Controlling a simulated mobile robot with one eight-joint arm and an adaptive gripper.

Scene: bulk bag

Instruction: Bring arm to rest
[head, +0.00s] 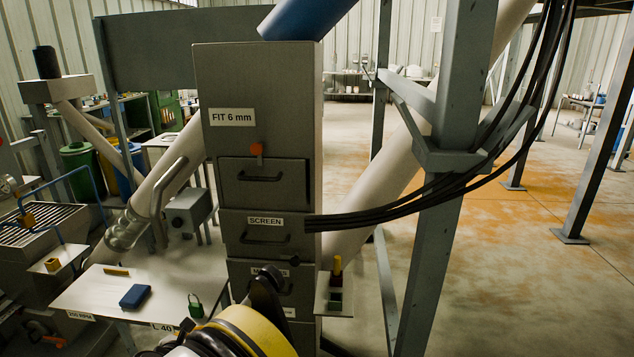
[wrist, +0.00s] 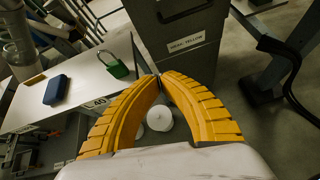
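My gripper (wrist: 160,78) shows in the wrist view as two yellow ribbed fingers. Their tips meet, and I see nothing held between them. The fingertips point toward the lower front of a grey drawer cabinet (wrist: 188,38); whether they touch it I cannot tell. In the head view my arm, with yellow and black parts, rises at the bottom centre in front of the same cabinet (head: 257,120); the fingertips are not clear there.
A white table (head: 95,293) left of the cabinet carries a blue box (head: 135,296) and a green padlock (head: 195,306). A small shelf (head: 335,308) juts out right of the cabinet, beside a steel post (head: 445,200). Black cables (head: 400,208) cross there. White round objects (wrist: 159,118) lie below the fingers. Floor farther right is open.

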